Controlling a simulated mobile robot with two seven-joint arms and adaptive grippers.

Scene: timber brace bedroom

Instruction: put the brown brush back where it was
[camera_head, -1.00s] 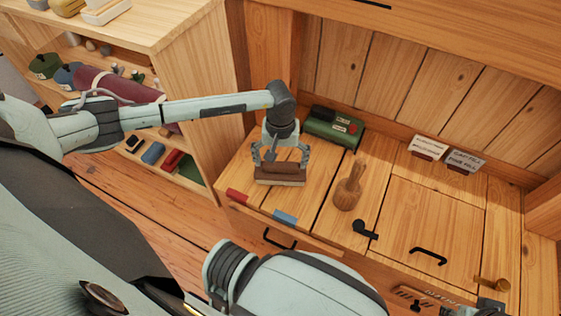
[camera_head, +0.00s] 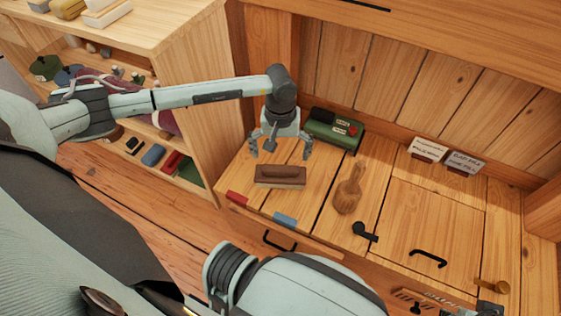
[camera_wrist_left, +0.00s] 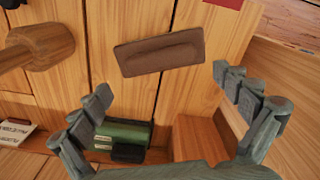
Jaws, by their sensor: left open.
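The brown brush (camera_head: 280,176) lies on the wooden bench top, near its left end, behind the red and blue marks at the front edge. My left gripper (camera_head: 281,150) is open and empty, above and just behind the brush, apart from it. In the left wrist view the brush (camera_wrist_left: 160,53) lies beyond the spread fingers (camera_wrist_left: 165,100), flat on the planks, with nothing touching it.
A wooden mallet (camera_head: 348,190) stands right of the brush. A green box (camera_head: 334,130) is behind it. Small signs (camera_head: 428,149) stand at the back. A black handle (camera_head: 428,258) and a black knob (camera_head: 364,231) are at the right. A shelf unit (camera_head: 190,90) borders the left.

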